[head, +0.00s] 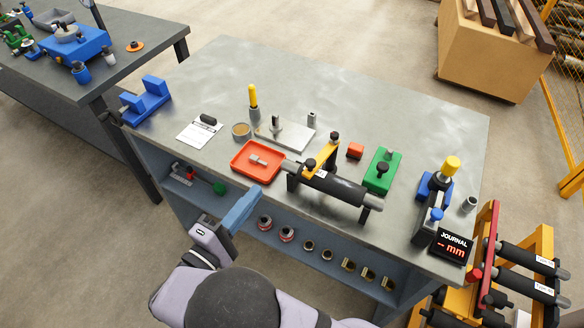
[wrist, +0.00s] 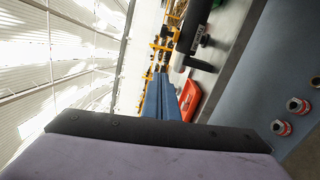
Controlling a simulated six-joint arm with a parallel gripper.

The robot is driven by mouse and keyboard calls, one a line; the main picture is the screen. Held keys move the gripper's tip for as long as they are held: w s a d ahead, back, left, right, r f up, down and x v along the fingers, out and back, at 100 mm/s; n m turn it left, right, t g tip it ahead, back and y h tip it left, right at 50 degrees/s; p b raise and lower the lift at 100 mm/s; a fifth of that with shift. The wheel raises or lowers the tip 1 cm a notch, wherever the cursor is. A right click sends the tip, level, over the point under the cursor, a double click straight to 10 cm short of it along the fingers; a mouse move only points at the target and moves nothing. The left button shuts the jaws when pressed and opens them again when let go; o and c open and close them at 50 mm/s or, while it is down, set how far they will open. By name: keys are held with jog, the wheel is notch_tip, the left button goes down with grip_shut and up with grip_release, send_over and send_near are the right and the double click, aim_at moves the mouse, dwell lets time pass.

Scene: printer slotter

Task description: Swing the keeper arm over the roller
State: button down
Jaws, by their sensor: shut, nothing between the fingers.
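The dark roller (head: 345,188) lies across a black stand near the front edge of the grey bench. Its dark body and pale end also show in the wrist view (wrist: 193,28). The yellow keeper arm (head: 322,156) has black knobs and runs from behind the roller toward its left part. I cannot tell whether its near end rests on the roller or is just above it. My gripper (head: 255,192) has blue fingers, shut and empty, in front of the bench and left of the roller, apart from both. Its fingers also show in the wrist view (wrist: 159,76).
A red tray (head: 241,172) with a small metal part lies left of the roller. A green block (head: 383,170) and an orange-red block (head: 355,151) stand behind it. A display stand (head: 452,245) is at right. A shelf with several rings is below.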

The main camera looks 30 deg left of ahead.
aim_at(307, 167)
jog(key=w+d+p, duration=0.2)
jog(key=w+p, duration=0.1)
jog(key=w, duration=0.2)
jog(key=w+d+r+p, duration=0.1)
jog(key=w+d+p, duration=0.1)
jog(key=w+p, duration=0.2)
jog(key=shift+w+d, duration=0.25)
jog(key=shift+w, duration=0.6)
jog(key=shift+s+d+b, duration=0.2)
jog(key=shift+d+b, duration=0.85)
jog(key=shift+b, duration=0.15)
jog(key=shift+f, duration=0.1)
